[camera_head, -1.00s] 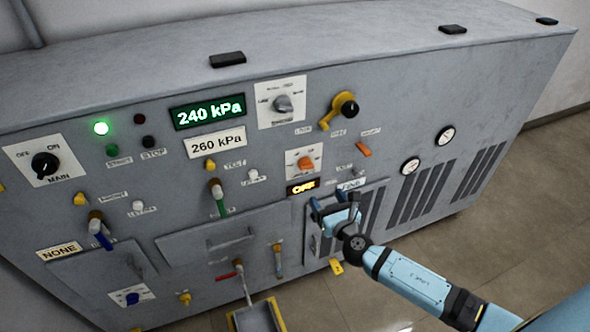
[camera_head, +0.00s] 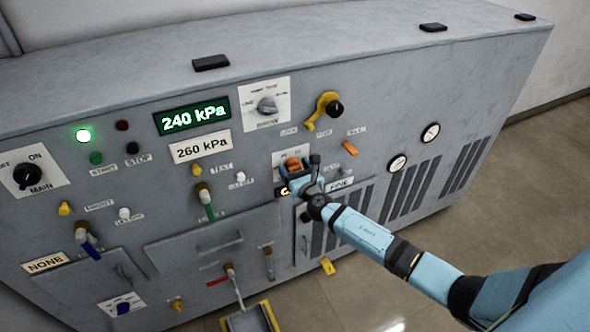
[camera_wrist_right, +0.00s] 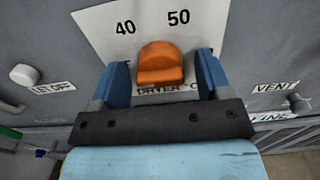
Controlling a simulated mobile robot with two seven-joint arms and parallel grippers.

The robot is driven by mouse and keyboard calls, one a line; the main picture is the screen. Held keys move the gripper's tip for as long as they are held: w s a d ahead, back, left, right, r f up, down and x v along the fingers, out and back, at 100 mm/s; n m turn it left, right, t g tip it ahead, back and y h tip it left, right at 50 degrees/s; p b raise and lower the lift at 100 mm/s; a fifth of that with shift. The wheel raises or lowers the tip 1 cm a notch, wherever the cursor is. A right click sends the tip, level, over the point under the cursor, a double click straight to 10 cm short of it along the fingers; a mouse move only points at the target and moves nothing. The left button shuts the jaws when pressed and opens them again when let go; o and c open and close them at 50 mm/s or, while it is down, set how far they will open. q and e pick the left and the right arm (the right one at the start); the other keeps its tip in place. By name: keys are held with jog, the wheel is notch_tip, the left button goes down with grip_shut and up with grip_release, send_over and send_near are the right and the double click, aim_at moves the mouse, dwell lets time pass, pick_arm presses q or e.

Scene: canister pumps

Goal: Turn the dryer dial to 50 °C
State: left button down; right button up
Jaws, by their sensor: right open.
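The orange dryer dial (camera_head: 293,164) sits on a white plate on the grey machine front. In the right wrist view the dial (camera_wrist_right: 161,66) shows below the printed 40 and 50, with "DRYER" lettering under it. Which mark it points to is not clear. My right gripper (camera_head: 298,178) is at the dial, open. In the right wrist view its two blue fingers (camera_wrist_right: 163,74) stand left and right of the dial with a gap on each side. The small display below the dial is mostly hidden by the gripper. My left gripper is not in view.
A grey knob (camera_head: 267,105) and a yellow lever (camera_head: 323,110) are above. An orange switch (camera_head: 350,148) is to the right. A white knob (camera_wrist_right: 25,75) and a "VENT" label (camera_wrist_right: 276,86) flank the dial plate. A yellow-edged tray (camera_head: 250,320) is low in front.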

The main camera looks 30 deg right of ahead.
jog(key=c, duration=0.9)
